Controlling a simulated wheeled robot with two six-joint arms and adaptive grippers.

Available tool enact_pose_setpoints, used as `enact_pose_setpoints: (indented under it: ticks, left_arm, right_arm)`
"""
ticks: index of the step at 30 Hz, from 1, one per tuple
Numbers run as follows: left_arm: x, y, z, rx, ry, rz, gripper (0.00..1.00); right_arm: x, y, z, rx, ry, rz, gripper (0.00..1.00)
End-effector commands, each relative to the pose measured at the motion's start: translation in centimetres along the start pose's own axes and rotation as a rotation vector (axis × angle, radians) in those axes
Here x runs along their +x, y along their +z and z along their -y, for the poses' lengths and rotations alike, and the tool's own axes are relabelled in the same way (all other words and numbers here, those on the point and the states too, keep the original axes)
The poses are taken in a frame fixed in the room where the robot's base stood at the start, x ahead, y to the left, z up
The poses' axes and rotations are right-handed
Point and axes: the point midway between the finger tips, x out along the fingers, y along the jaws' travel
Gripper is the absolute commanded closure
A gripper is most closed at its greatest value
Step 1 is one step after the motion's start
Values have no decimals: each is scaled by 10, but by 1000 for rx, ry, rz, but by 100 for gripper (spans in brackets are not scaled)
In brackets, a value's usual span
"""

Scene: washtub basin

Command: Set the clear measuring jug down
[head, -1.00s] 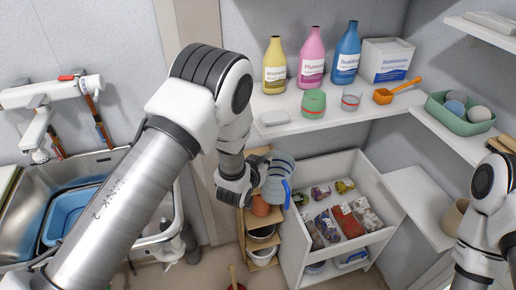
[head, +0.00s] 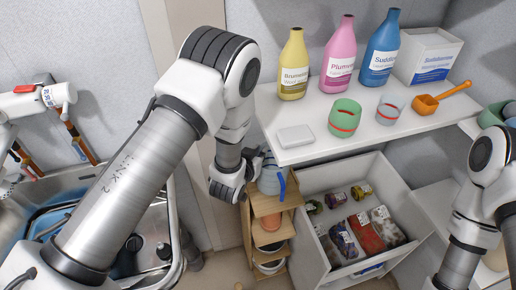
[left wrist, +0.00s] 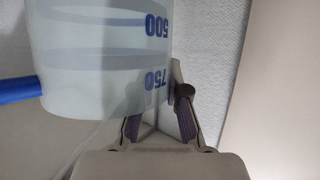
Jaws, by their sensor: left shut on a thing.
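The clear measuring jug (head: 268,177), with a blue handle (head: 283,184), hangs beside my left gripper (head: 246,184) in the head view. The jug is partly hidden by the gripper and the shelf edge. In the left wrist view the jug (left wrist: 100,62) shows blue 500 and 750 marks, and my left gripper (left wrist: 160,112) is shut on its wall. The jug appears just over the top of a narrow wooden rack (head: 277,206); I cannot tell whether it touches. My right arm stands at the right edge of the head view, with its fingers not clearly seen.
A white shelf (head: 355,140) holds bottles, a green cup (head: 344,118), a clear cup (head: 390,108), an orange scoop (head: 428,104) and a soap-like white block (head: 296,136). Below is an open drawer (head: 398,180) of packets. A sink (head: 170,262) lies left.

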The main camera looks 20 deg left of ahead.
Motion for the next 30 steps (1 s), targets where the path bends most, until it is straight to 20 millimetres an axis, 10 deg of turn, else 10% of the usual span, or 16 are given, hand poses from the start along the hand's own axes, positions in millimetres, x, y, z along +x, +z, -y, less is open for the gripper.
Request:
enact_pose_setpoints:
  ticks: [5,6,8,20,30]
  left_arm:
    - [0,1,0,-1,-1,-2,100]
    - [0,2,0,-1,-1,-1,76]
    - [0,1,0,-1,-1,-1,61]
    - [-9,2,0,0,-1,0,61]
    - [-88,3,0,2,-1,0,61]
  right_arm:
    - [1,0,0,0,0,-1,60]
    - [1,0,0,0,0,-1,60]
    - [1,0,0,0,0,-1,60]
    - [2,0,0,0,0,-1,60]
    - [13,0,0,0,0,-1,60]
